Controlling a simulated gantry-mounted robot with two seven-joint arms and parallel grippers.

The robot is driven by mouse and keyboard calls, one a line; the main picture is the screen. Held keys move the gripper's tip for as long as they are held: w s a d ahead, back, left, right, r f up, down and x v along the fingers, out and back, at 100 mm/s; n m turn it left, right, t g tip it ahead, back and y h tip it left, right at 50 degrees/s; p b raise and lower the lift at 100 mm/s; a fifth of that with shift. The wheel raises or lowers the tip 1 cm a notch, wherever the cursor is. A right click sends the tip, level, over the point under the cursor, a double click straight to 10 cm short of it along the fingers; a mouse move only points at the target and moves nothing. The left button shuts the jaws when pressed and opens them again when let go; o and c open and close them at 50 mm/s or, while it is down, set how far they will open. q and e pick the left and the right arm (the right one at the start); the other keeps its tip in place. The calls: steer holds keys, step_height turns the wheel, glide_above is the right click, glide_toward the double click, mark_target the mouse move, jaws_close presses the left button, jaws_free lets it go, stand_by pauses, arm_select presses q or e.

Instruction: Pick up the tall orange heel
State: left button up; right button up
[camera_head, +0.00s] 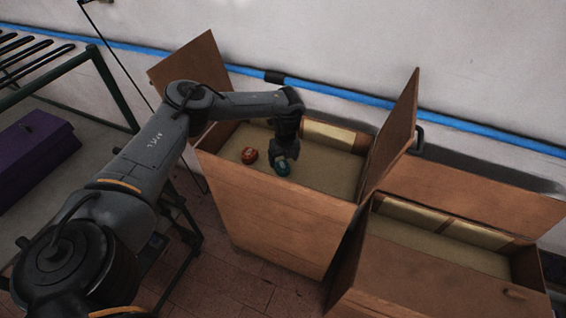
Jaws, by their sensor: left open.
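A small orange-red piece (249,155) lies in the left open wooden box (265,218), near its left end. It may be the orange heel, but it is too small to make out its shape or height. A dark teal piece (282,168) lies to its right in the same box. My left gripper (284,158) reaches down into the box, right at the teal piece and to the right of the orange-red one. Its fingers are open and partly hidden against the teal piece. My right gripper is not in view.
The box's raised flaps (398,135) stand up at its left and right ends. A second open wooden box (440,272) stands at the right. A purple box (38,150) sits on a shelf at the left. The box's right half is clear.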

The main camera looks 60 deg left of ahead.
mark_target(284, 169)
arm_select(q)
steer(key=r, duration=0.3)
steer(key=r+p, duration=0.1)
steer(key=r, duration=0.1)
steer(key=shift+d+r, duration=0.35)
steer(key=shift+o, duration=0.5)
steer(key=shift+d+r, duration=0.1)
steer(key=shift+r, duration=0.6)
